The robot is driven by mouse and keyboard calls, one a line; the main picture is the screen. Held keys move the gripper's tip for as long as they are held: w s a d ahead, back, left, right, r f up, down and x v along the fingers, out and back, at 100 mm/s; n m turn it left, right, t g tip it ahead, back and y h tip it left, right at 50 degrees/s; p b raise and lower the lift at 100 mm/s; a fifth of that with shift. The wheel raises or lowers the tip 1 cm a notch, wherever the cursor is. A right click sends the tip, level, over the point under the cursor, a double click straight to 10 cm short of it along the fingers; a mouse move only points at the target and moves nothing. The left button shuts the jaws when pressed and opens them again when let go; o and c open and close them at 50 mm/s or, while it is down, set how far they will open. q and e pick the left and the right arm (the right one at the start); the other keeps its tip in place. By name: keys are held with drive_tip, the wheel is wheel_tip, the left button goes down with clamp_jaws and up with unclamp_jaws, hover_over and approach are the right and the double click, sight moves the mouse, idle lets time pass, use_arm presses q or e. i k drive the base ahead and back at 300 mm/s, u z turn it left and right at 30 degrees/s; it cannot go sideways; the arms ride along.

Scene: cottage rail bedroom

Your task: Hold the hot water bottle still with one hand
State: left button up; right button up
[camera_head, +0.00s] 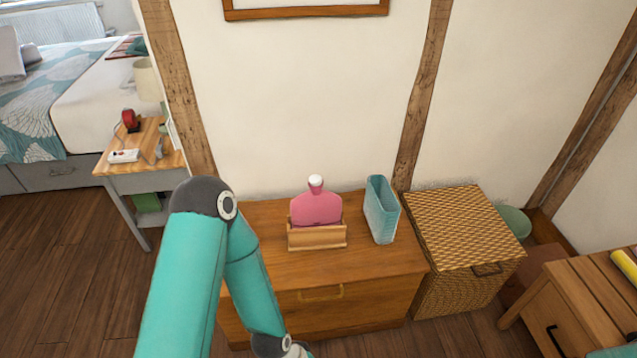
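The hot water bottle (316,208) is pink with a white cap. It stands upright with its lower part hidden behind the front of a small wooden holder (317,238). The holder sits on the top of a wooden chest (270,225). My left arm comes in from the left, bends above the chest's left side and runs down to the bottom edge. Its gripper is out of the frame. My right gripper is not in view either. No gripper is seen touching the bottle.
A teal open container (382,212) stands right of the holder. A woven basket (462,235) stands right of the chest, and a wooden cabinet (575,305) with a yellow object (625,265) is at far right. A bedside table (140,160) stands at left. The wall is close behind.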

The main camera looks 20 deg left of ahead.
sight(317, 207)
drive_tip(key=u, duration=0.1)
drive_tip(key=i, duration=0.95)
drive_tip(key=z, duration=0.1)
